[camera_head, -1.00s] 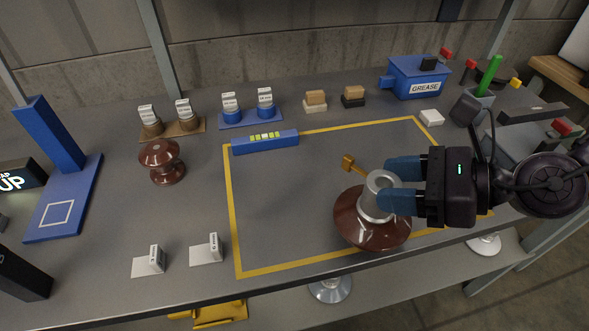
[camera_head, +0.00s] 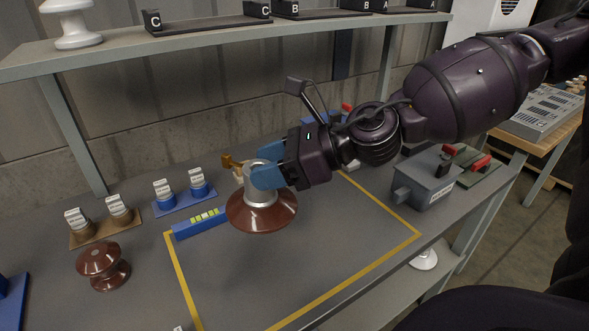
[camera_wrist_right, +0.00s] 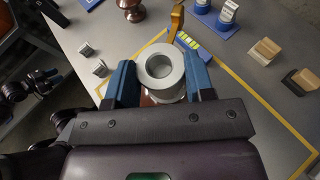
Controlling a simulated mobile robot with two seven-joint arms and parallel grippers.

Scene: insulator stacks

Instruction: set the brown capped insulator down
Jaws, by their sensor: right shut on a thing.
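The brown capped insulator has a wide glossy brown disc (camera_head: 262,212), a grey metal cap on top and a brass-coloured piece (camera_head: 232,162) beside the cap. My right gripper (camera_head: 266,176) is shut on the grey cap, and the insulator hangs upright, seemingly above the table inside the yellow outline. In the right wrist view the hollow grey cap (camera_wrist_right: 160,68) sits between my blue fingers, and most of the disc is hidden below it.
A yellow outline (camera_head: 345,283) marks the grey table, with free room inside its front half. A smaller brown insulator (camera_head: 103,265) stands at left. Brown and blue labelled stands (camera_head: 184,195) are behind; a grey box (camera_head: 427,180) is at right.

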